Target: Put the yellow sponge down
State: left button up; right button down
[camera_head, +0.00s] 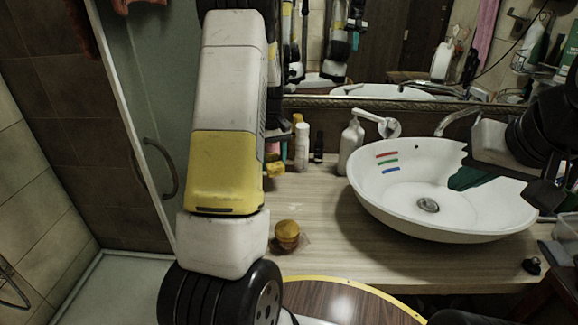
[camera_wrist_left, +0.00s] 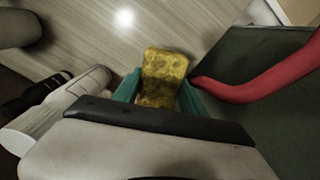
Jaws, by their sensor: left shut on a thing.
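The yellow sponge (camera_wrist_left: 165,66) is between the two teal fingertips of my left gripper (camera_wrist_left: 160,88) in the left wrist view. The gripper is shut on it. In the head view the sponge (camera_head: 275,169) shows just right of my left forearm, over the back left of the counter. The forearm hides most of that gripper. I cannot tell if the sponge touches the counter. My right gripper (camera_head: 465,179) is at the right over the basin, with a teal finger showing; its opening is not clear.
The wooden counter (camera_head: 325,220) is mostly clear left of the white basin (camera_head: 440,225). An amber jar (camera_head: 287,235) stands near its front. Small bottles (camera_head: 302,147) and a white pump bottle (camera_head: 350,147) stand at the back. A glass shower door (camera_head: 150,110) is on the left.

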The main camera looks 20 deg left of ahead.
aim_at(273, 184)
pick_arm(q)
jog(key=shift+f, duration=2.85)
jog(key=shift+f, duration=0.15)
jog(key=o, duration=1.4)
jog(key=shift+o, duration=0.2)
notch_tip(273, 184, up, 12)
jog(key=shift+r, duration=0.15)
jog(key=s+d+r+m+t+h, duration=0.1)
jog(key=s+d+r+m+t, duration=0.1)
jog(key=s+d+r, duration=0.45)
jog(key=s+d+r+m+t, duration=0.2)
jog(key=s+d+r+m, duration=0.1)
jog(key=s, duration=0.7)
jog(key=s+d+r+m+t+h, duration=0.1)
jog(key=s+d+r, duration=0.4)
jog(key=s, duration=0.5)
jog(key=shift+r+m+t, duration=0.6)
jog(key=shift+m, duration=0.4)
